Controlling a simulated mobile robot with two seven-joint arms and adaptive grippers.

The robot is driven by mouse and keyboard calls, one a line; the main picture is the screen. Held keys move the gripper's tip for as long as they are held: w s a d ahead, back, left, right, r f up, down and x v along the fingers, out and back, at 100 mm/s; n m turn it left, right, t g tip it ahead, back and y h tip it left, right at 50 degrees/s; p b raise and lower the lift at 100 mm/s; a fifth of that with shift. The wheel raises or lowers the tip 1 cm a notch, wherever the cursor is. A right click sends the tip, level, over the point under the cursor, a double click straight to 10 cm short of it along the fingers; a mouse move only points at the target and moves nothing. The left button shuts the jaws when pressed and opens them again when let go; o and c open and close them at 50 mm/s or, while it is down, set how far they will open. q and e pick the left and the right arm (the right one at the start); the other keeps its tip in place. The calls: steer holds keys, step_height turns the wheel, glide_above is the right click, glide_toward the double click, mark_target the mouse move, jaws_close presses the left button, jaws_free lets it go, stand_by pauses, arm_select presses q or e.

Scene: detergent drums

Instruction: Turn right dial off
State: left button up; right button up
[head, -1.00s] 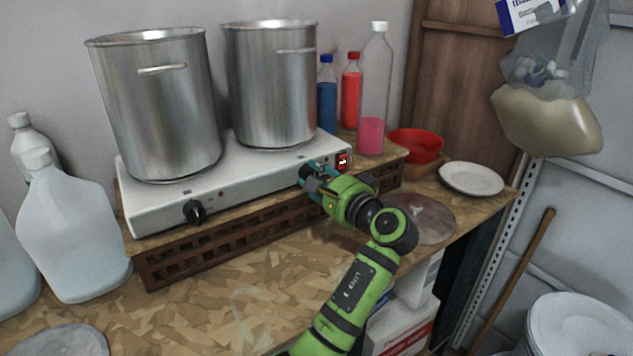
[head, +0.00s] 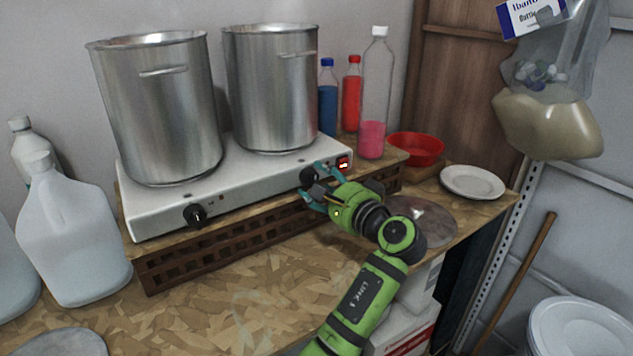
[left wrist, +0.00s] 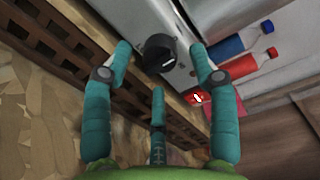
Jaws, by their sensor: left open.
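The white two-burner hotplate (head: 240,178) stands on a raised wooden shelf with a lattice front. Its right dial (head: 309,177) is black and partly hidden by my left gripper (head: 316,186). In the left wrist view the right dial (left wrist: 159,53) lies between the teal fingertips, with gaps on both sides. My left gripper (left wrist: 160,60) is open around the dial and does not visibly pinch it. The left dial (head: 195,214) is black and sits at the front left. A red lit switch (head: 343,164) is right of the right dial. My right gripper is not in view.
Two large steel pots (head: 158,110) (head: 272,90) stand on the hotplate. A clear bottle with pink liquid (head: 374,95), blue and red bottles, a red bowl (head: 416,149) and a white plate (head: 472,182) are to the right. Jugs stand left. The front worktop is mostly clear.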

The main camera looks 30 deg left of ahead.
arm_select(q)
steer(key=v, duration=0.6)
stand_by(0.3)
